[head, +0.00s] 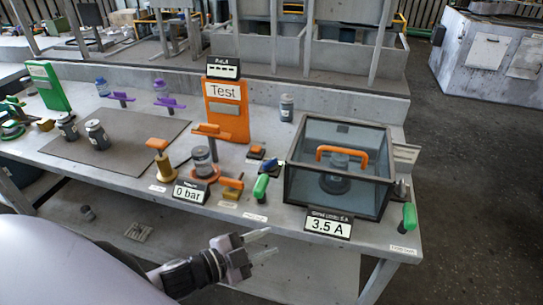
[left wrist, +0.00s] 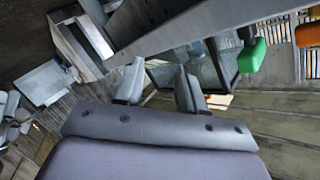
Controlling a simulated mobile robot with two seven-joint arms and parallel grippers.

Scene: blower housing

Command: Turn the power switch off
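A green lever handle (head: 409,216) stands on the table's front right corner, with a small label in front that I cannot read. A second green handle (head: 261,187) leans at the front edge, left of the clear box. I cannot tell from the labels which one is the power switch. My left gripper (head: 264,245) is open and empty, in front of and below the table edge. Its two parted fingers also show in the left wrist view (left wrist: 160,85), where a green handle (left wrist: 251,55) is off to the right, apart from them. My right gripper is not in view.
A clear dark-framed box (head: 340,205) with an orange handle (head: 342,158) stands between the green handles; its display (head: 329,225) reads 3.5 A. Left are a 0 bar display (head: 188,193), orange valves and an orange Test panel (head: 228,110). Floor right of the table is clear.

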